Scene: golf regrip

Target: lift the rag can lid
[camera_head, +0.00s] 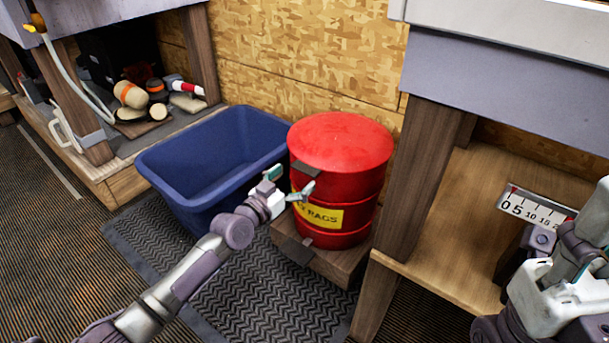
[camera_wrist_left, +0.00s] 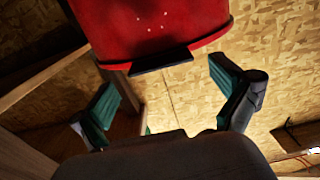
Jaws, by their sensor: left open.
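The red rag can (camera_head: 335,215) with a yellow "RAGS" label stands upright on a wooden block. Its red domed lid (camera_head: 340,140) sits on top, looking closed. A dark tab (camera_head: 307,168) sticks out at the lid's front left edge; it also shows in the left wrist view (camera_wrist_left: 160,61) beneath a red surface. My left gripper (camera_head: 291,184) is open beside the can's front left, near the tab. In the left wrist view its green-padded fingers (camera_wrist_left: 165,92) are spread, with the tab just beyond them and nothing between. My right gripper (camera_head: 545,290) is at the lower right; its fingers are unclear.
A blue bin (camera_head: 165,165) stands open left of the can on a dark mat (camera_head: 255,285). A dark pedal (camera_head: 297,250) is at the can's base. A wooden table leg (camera_head: 415,180) and shelf (camera_head: 450,235) are close on the right. A plywood wall stands behind.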

